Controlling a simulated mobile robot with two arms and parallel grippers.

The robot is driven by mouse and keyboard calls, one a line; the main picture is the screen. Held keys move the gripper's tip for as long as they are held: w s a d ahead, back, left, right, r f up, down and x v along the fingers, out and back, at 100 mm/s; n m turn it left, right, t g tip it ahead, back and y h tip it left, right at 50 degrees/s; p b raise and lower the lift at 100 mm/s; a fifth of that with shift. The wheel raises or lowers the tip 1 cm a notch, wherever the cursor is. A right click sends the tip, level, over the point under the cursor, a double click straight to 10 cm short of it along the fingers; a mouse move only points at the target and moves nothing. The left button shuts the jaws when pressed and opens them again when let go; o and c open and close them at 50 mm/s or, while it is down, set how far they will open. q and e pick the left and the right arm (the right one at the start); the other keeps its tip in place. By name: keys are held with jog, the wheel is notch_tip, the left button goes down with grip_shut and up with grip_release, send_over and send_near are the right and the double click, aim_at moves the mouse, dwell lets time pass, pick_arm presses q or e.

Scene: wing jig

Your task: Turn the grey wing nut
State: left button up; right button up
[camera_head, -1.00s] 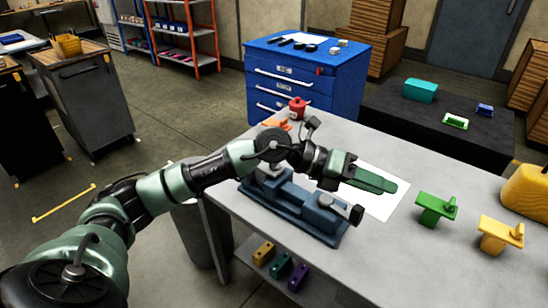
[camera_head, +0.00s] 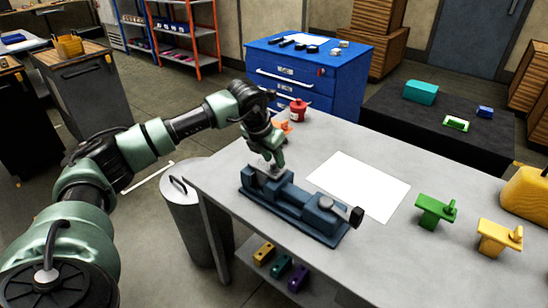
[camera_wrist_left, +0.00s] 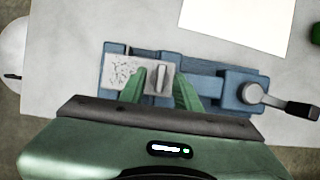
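The grey wing nut (camera_wrist_left: 160,80) shows in the left wrist view as an upright pale fin on a light plate at the left part of the blue vise (camera_wrist_left: 202,86). My left gripper (camera_wrist_left: 160,86) is open, with one green finger on each side of the wing nut; I cannot tell whether they touch it. In the head view, my left gripper (camera_head: 272,163) points down at the left end of the vise (camera_head: 305,204) and hides the wing nut. My right gripper is in neither view.
A white sheet (camera_head: 360,185) lies behind the vise on the grey table (camera_head: 400,255). A green bracket (camera_head: 434,212) and a yellow bracket (camera_head: 498,236) stand at the right. A red pot (camera_head: 298,110) and an orange piece (camera_head: 283,126) are at the back left.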

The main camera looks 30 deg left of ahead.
pick_arm(q)
jog(key=shift+w+f, duration=0.15)
jog(key=shift+f, duration=0.3)
grip_shut()
